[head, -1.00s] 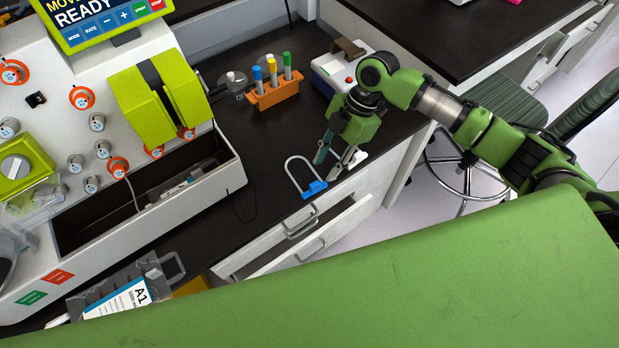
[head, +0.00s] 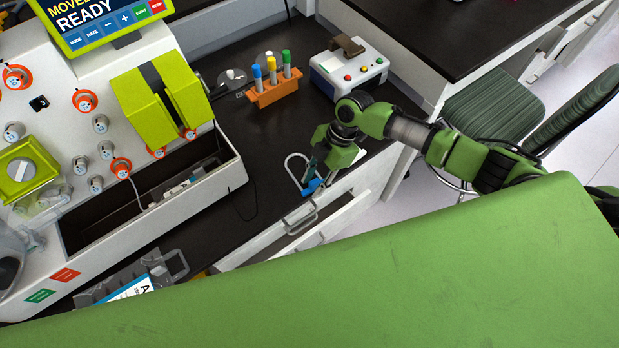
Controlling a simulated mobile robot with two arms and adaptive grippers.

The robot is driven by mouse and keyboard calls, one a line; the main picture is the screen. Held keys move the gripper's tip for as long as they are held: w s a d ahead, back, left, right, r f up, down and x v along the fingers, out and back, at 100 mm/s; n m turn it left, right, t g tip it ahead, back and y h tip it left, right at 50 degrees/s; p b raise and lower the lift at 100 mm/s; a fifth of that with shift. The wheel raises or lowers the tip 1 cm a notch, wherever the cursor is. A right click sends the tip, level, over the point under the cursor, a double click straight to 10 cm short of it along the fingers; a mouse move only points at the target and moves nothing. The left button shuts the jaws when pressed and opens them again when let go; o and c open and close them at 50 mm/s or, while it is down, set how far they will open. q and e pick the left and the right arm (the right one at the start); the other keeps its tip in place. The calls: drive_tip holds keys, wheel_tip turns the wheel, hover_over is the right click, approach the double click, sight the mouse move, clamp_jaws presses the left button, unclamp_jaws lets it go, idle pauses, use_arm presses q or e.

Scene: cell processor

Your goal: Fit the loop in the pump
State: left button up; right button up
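The loop (head: 290,163), a grey U-shaped tube with a blue base piece (head: 312,187), lies on the dark bench top near its front edge. My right gripper (head: 316,178) points down over the blue piece, with its fingers at it and partly hiding it. I cannot tell whether the fingers are shut on it. The pump (head: 134,104), a yellow-green block with a dark slot, is on the white cell processor (head: 225,178) at the left. My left gripper is not in view.
An orange rack (head: 272,95) with coloured-cap tubes and a white-and-blue box (head: 335,86) with buttons stand behind the loop. An open drawer (head: 345,212) juts out below the bench edge. A labelled bag (head: 130,288) lies at lower left. The bench between loop and processor is mostly clear.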

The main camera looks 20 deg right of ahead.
clamp_jaws()
drive_tip(key=shift+r, duration=0.4)
wheel_tip(320, 180, up, 2)
drive_tip(key=shift+r+b, duration=0.2)
drive_tip(key=shift+b, duration=0.65)
drive_tip(key=s+a+r+b, duration=0.2)
drive_tip(key=s+r, duration=0.7)
drive_tip(key=s, duration=0.4)
drive_tip(key=shift+s+r, duration=0.4)
drive_tip(key=shift+a, duration=0.1)
